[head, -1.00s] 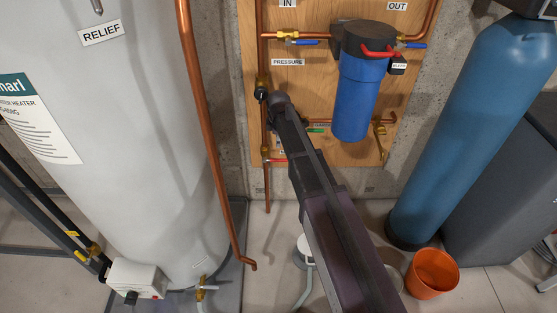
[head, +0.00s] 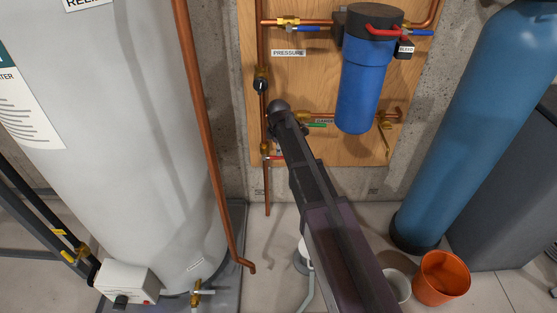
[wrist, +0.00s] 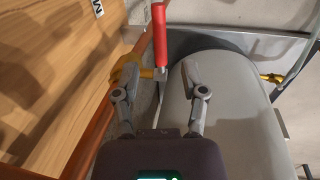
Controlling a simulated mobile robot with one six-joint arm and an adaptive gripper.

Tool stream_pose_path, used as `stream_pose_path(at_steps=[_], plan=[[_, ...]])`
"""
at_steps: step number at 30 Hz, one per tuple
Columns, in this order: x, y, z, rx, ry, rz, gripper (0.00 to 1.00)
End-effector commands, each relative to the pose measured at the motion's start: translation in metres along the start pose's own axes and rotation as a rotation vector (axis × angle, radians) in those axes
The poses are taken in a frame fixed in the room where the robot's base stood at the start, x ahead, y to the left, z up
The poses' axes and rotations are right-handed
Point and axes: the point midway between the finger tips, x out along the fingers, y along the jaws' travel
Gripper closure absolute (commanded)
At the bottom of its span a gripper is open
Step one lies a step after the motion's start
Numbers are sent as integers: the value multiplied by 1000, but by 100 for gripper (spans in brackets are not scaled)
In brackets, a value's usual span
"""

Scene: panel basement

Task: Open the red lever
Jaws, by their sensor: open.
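The red lever (wrist: 160,36) shows in the wrist view at top centre. It runs up the picture from the brass valve (wrist: 130,70) on a copper pipe beside the wooden board. My gripper (wrist: 161,68) is open, with one finger on each side of the lever's lower end. The left finger is close to the brass valve; I cannot tell whether it touches. In the head view a small part of the red lever (head: 275,157) shows low on the board's left pipe. My arm hides most of it, and my fingers cannot be made out there.
Blue (head: 305,29) and green (head: 316,125) handles are close by. The white water heater (head: 130,140) stands left, with a copper pipe (head: 203,130) before it. A blue tank (head: 470,120) and orange bucket (head: 441,278) stand right.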

Motion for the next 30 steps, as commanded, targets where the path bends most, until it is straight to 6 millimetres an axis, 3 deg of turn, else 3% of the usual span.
stream_pose_path(at_steps=[15, 30], plan=[[43, 0, 0, 0, 0, 0, 45], [52, 0, 0, 0, 0, 0, 45]])
